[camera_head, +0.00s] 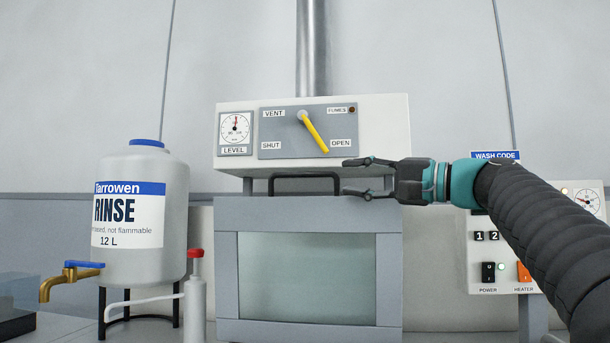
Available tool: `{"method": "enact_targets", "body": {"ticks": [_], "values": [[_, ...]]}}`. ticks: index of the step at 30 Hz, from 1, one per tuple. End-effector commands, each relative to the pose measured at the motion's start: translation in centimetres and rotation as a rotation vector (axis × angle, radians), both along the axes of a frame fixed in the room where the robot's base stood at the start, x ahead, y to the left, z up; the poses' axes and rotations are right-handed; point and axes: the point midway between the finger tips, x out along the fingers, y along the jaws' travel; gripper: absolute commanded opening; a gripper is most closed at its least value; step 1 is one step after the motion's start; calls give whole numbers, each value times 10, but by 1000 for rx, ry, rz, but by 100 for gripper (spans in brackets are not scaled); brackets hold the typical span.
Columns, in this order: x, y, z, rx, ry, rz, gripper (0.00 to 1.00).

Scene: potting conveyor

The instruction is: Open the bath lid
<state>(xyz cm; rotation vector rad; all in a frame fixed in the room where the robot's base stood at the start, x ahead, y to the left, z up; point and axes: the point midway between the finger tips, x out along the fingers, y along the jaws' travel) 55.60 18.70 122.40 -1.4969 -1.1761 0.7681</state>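The bath (225,215) stands in the middle of the view as a grey box with a pale greenish window (306,278) in its front. A black bar handle (304,177) arches over its top front edge, and I take this part to be the lid. The lid looks down. My gripper (345,176) comes in from the right, and its two fingers are spread apart with nothing between them. In the picture the fingertips are at the right end of the handle. I cannot tell whether they touch it or are nearer to me.
Above the bath is a white panel with a yellow lever (315,134) pointing towards OPEN. A RINSE tank (140,255) with a brass tap (70,280) and a red-topped bottle (196,300) stand at left. A control box (500,305) with switches stands at right, partly behind my arm.

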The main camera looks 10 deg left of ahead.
Motion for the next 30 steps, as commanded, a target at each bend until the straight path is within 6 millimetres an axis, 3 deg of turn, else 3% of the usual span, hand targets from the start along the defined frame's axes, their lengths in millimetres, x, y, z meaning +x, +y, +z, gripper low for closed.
{"method": "enact_targets", "body": {"ticks": [15,21,30], "values": [[29,86,11,-1,2,3,37],[33,102,12,-1,1,3,37],[35,104,11,-1,1,1,37]]}}
